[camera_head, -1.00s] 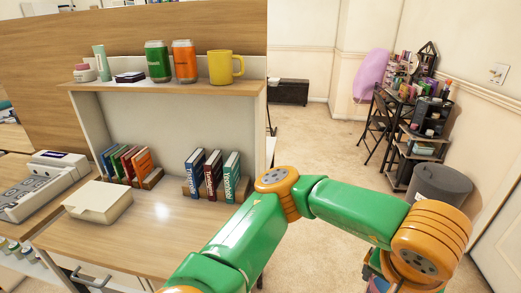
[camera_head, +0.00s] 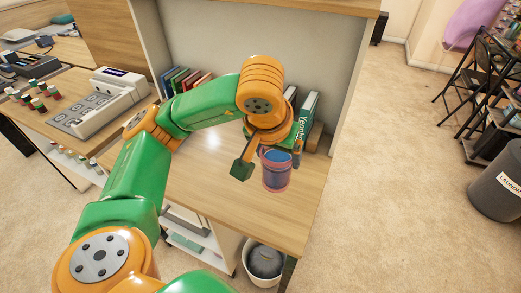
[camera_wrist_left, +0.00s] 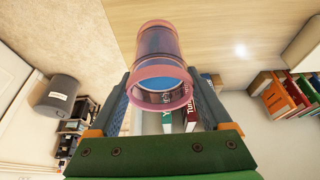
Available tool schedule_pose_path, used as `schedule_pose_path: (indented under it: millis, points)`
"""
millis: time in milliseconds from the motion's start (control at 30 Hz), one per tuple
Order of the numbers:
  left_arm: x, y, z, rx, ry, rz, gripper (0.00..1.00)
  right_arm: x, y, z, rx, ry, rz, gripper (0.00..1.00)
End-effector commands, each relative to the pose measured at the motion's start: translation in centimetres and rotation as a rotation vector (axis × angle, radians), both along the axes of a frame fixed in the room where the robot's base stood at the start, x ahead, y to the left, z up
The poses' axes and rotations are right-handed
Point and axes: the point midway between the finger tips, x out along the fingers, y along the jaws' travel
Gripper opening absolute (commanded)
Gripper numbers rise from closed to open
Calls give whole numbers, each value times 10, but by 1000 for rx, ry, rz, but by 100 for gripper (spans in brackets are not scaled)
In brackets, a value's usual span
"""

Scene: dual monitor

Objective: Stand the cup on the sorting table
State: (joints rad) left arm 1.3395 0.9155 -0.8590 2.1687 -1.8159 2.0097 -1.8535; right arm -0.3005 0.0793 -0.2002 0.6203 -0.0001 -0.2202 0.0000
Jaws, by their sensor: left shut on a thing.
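The cup (camera_head: 276,172) is a see-through pink tumbler with blue inside. My left gripper (camera_head: 270,166) is shut on it, with a finger at each side. The cup hangs in front of the wooden table (camera_head: 215,170) near its right end; I cannot tell whether it touches the top. In the left wrist view the cup (camera_wrist_left: 160,55) sits between the fingers, its pink rim toward the camera and its body reaching toward the wood. Part of the cup is hidden by the fingers. My right gripper is not in view.
Several books (camera_head: 308,115) stand against the back panel behind my gripper. A grey console (camera_head: 95,103) and several small jars (camera_head: 38,105) are at the left. A bin (camera_head: 264,262) stands below the table's front. The middle of the tabletop looks clear.

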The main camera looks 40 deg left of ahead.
Motion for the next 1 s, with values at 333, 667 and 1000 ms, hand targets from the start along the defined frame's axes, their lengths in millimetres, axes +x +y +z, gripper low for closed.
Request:
schedule_pose_path:
  millis: [333,667,1000]
  points:
    - [48,48,-61,0,2,1,0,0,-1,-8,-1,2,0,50]
    - [55,55,-103,2,-1,-2,0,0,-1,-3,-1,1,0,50]
    - [55,54,-106,1,0,-2,99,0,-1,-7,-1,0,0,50]
